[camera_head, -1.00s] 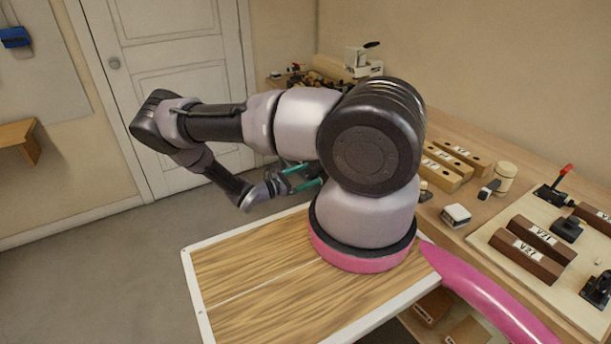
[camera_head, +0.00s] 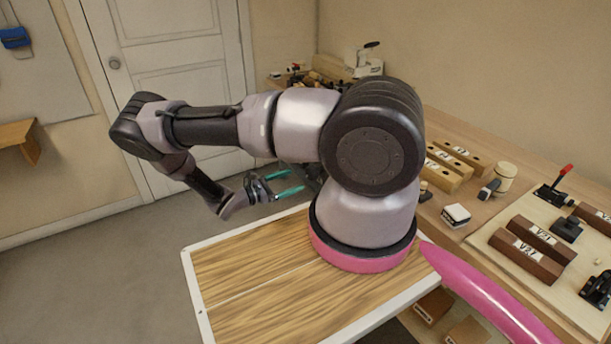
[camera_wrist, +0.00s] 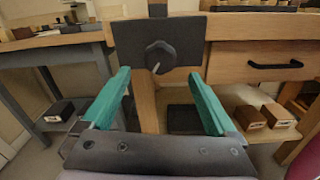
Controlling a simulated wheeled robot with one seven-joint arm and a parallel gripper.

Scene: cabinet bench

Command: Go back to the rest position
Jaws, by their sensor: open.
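My gripper (camera_head: 288,182) is open and empty, with two teal fingers spread apart. It hangs left of my arm's base, above the far edge of the wooden top that carries the arm. The fingers also show in the wrist view (camera_wrist: 156,100), with nothing between them. Beyond them stands the bench's front, with a dark plate and round knob (camera_wrist: 159,57) on it. The gripper touches nothing that I can see.
The workbench (camera_head: 452,122) on the right holds labelled wooden blocks (camera_head: 526,256), clamps and a small white-topped box (camera_head: 456,215). A drawer with a black handle (camera_wrist: 275,65) and a lower shelf with blocks (camera_wrist: 249,118) face the wrist camera. Floor (camera_head: 110,270) at left is clear.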

